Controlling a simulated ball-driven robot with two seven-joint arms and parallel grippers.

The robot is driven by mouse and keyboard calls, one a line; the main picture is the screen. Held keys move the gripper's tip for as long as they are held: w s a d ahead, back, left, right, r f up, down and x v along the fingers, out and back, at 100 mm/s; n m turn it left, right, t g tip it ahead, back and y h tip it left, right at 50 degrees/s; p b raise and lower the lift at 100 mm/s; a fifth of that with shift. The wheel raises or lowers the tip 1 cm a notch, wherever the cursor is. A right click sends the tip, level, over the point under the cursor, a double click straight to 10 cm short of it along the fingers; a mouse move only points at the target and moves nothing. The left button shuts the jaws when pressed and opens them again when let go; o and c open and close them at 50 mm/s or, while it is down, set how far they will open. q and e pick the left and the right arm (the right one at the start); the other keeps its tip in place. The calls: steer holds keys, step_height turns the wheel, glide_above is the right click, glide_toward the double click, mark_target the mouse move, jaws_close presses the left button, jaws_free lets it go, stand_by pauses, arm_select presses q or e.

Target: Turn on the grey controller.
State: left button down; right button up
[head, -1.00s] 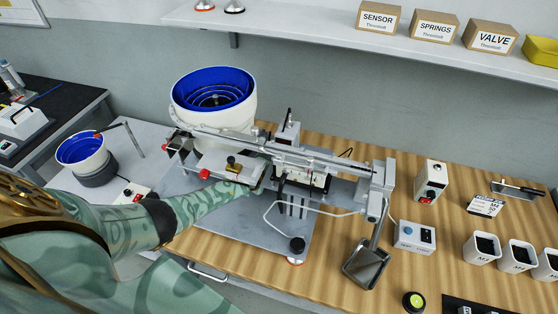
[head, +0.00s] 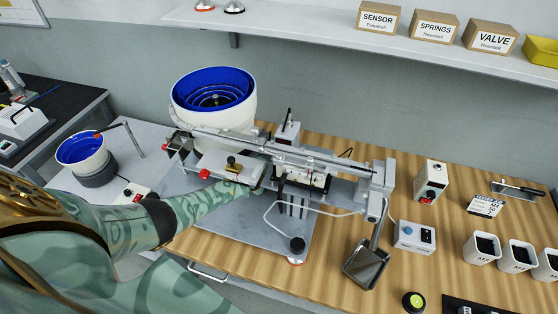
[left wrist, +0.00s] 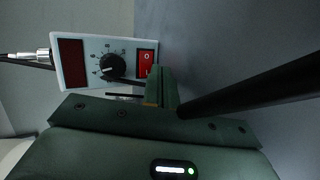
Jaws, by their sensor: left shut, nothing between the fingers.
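A light grey controller (left wrist: 100,62) shows close up in the left wrist view, with a dark red display, a black dial and a red rocker switch (left wrist: 146,63). In the head view what looks like the same controller (head: 288,132) stands behind the gantry, mostly hidden. My left gripper (left wrist: 161,82) is shut and empty, its fingertips close beside the rocker switch. I cannot tell whether they touch it. My right gripper is not in view.
A white feeder with a blue bowl (head: 213,92) stands behind my left arm. A metal plate (head: 255,232) lies under the gantry. Another box with a red switch (head: 431,181) and a blue-knobbed box (head: 414,237) stand right. A dark rod crosses the wrist view.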

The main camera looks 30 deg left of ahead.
arm_select(q)
steer(key=shift+w, duration=0.25)
stand_by(0.4)
steer(key=shift+w+a, duration=0.15)
steer(key=shift+w, duration=0.05)
steer(key=shift+w+a, duration=0.1)
steer(key=shift+w, duration=0.15)
stand_by(0.6)
steer(key=shift+s+d+r+p, duration=0.1)
steer(key=shift+s+d+p, duration=0.1)
steer(key=shift+s+p, duration=0.3)
steer(key=shift+s, duration=0.2)
steer(key=shift+s+d, duration=0.1)
